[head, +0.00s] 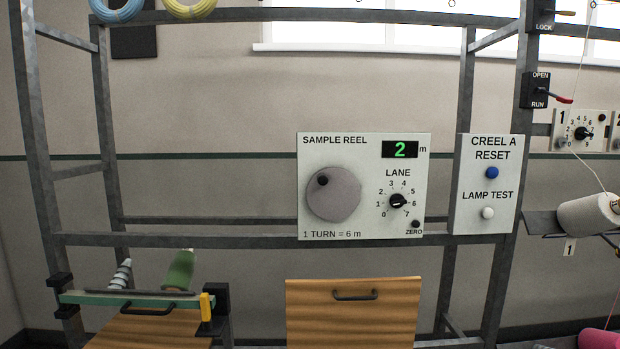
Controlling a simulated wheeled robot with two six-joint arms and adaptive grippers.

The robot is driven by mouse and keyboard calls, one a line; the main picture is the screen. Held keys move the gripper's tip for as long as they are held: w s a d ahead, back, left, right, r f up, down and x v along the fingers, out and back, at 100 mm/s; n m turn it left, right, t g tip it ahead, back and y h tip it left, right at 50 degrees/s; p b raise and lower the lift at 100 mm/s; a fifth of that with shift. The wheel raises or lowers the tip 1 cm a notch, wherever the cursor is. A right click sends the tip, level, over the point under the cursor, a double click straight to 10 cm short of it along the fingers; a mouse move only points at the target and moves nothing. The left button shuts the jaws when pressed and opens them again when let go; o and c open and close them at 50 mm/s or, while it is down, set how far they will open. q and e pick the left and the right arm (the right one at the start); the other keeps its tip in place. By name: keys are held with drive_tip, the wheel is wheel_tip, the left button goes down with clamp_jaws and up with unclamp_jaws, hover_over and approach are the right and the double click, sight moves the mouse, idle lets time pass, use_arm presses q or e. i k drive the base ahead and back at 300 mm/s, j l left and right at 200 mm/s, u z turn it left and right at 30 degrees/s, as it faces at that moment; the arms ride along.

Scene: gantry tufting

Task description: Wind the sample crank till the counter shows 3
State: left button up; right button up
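The sample reel panel (280,190) would be empty wall at its left; the panel itself, labelled SAMPLE REEL (365,150), is mounted on the grey frame in the head view. Its round grey crank disc (340,196) has a dark knob (323,180) at the upper left. The counter (400,150) shows a green 2, with "m" beside it. The panel reads "1 TURN = 6 m". Neither of my grippers is in the head view, and nothing touches the crank.
A black lane dial (398,202) and a small ZERO button (415,224) sit right of the crank. A separate panel (486,220) carries a blue button (492,173) and a white button (488,213). A wooden board (350,320) with a handle stands below. Space before the panel is clear.

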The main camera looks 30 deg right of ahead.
sight(332, 192)
drive_tip(key=z, duration=1.55)
